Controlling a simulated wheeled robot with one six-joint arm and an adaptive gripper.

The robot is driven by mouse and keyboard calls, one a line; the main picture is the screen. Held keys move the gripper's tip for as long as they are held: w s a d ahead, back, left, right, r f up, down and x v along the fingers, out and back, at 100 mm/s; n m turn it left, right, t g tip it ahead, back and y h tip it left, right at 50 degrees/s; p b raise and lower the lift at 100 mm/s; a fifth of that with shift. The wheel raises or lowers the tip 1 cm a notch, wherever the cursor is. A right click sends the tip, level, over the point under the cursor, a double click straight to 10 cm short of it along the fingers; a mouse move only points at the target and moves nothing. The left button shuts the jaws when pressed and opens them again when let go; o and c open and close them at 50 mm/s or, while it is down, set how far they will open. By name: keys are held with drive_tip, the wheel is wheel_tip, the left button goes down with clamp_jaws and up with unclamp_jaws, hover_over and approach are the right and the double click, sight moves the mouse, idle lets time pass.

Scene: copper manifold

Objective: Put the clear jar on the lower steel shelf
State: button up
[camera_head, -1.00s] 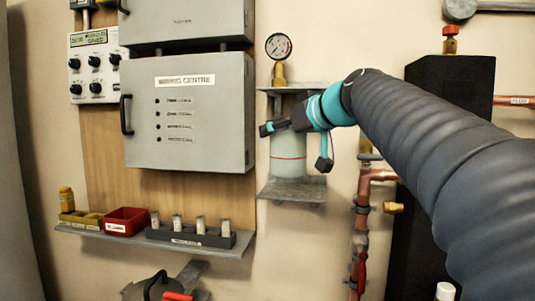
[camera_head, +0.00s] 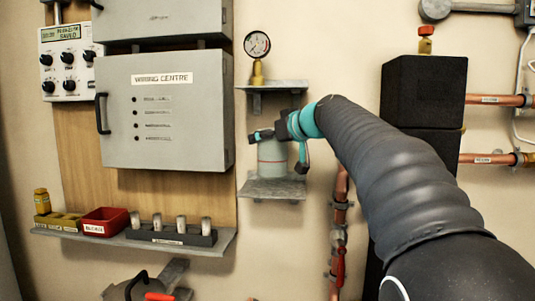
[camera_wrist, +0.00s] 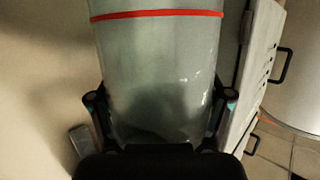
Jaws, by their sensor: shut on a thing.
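The clear jar (camera_head: 273,164), with a red line around it, is upright at the lower steel shelf (camera_head: 272,189) in the head view. Its base is at or just above the shelf top; I cannot tell whether it touches. My gripper (camera_head: 280,148) is shut on the jar, one finger on each side near its upper part. The gripper covers the jar's top. In the wrist view the jar (camera_wrist: 158,65) fills the middle between the two fingers (camera_wrist: 160,108).
An upper steel shelf (camera_head: 270,86) with a pressure gauge (camera_head: 257,46) is above my gripper. A grey wiring cabinet (camera_head: 165,112) stands close on the left. Copper pipes (camera_head: 340,205) and a black block (camera_head: 424,92) are on the right.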

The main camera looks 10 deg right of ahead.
sight(268, 152)
wheel_tip(268, 152, down, 3)
drive_tip(key=shift+f+b, duration=0.15)
drive_tip(key=shift+b, duration=0.15)
drive_tip(key=shift+w+f, duration=0.15)
drive_tip(key=shift+f, duration=0.05)
drive_tip(key=shift+f, duration=0.2)
drive_tip(key=o, duration=1.7)
drive_tip(key=shift+r, duration=0.1)
